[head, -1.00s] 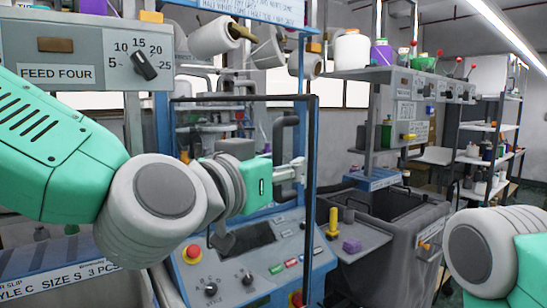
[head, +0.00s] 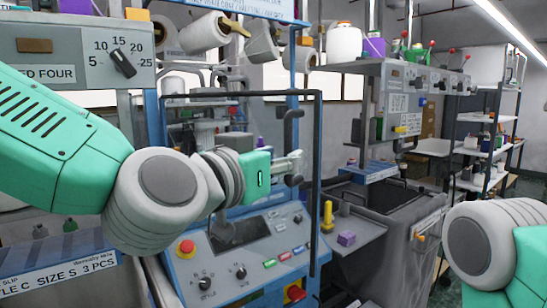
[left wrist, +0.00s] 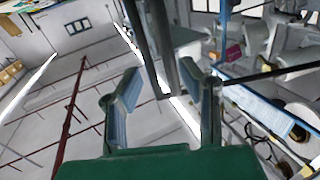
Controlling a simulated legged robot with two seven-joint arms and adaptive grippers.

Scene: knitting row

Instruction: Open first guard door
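The guard door (head: 318,190), a thin dark frame, stands in front of the knitting machine in the head view. It has a curved dark grey handle (head: 293,130) near its right upright. My left gripper (head: 292,166) is at the lower end of this handle. In the left wrist view the two fingers (left wrist: 165,100) stand apart, with dark bars running into the space between them; contact is not clear. The door's right upright stands to the right of the machine's blue post (head: 293,70). My right arm shows at the lower right, but its gripper is out of view.
Below the door is a control panel with a red button (head: 185,248) and knobs. To the right are a dark grey bin (head: 395,235) and a small shelf with a purple block (head: 347,238) and yellow peg. The feed panel (head: 60,45) is at upper left.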

